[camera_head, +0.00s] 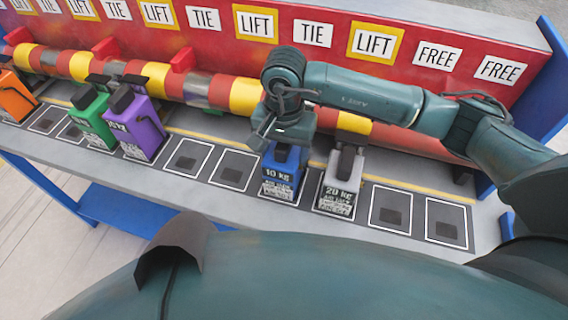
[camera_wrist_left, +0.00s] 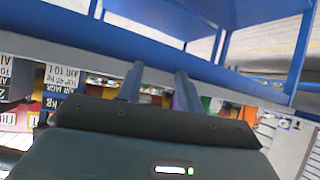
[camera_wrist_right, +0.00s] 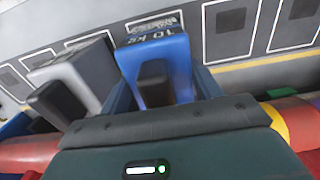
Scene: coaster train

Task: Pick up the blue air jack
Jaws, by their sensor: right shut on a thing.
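The blue air jack (camera_head: 281,181), marked 10 kg with a dark top part, is upright at its square on the grey bench, right of the middle. My right gripper (camera_head: 284,152) is above it and shut on its upper part. In the right wrist view the blue jack (camera_wrist_right: 178,58) sits between the two fingers. I cannot tell whether its base touches the bench. My left gripper (camera_wrist_left: 160,88) shows in the left wrist view, fingers apart and empty, near a blue frame.
A grey 20 kg jack (camera_head: 340,185) stands close right of the blue one. Purple (camera_head: 141,130), green (camera_head: 95,120) and orange (camera_head: 15,98) jacks stand left. A striped roller (camera_head: 205,90) runs behind, before a red sign wall (camera_head: 300,12). Squares between purple and blue are bare.

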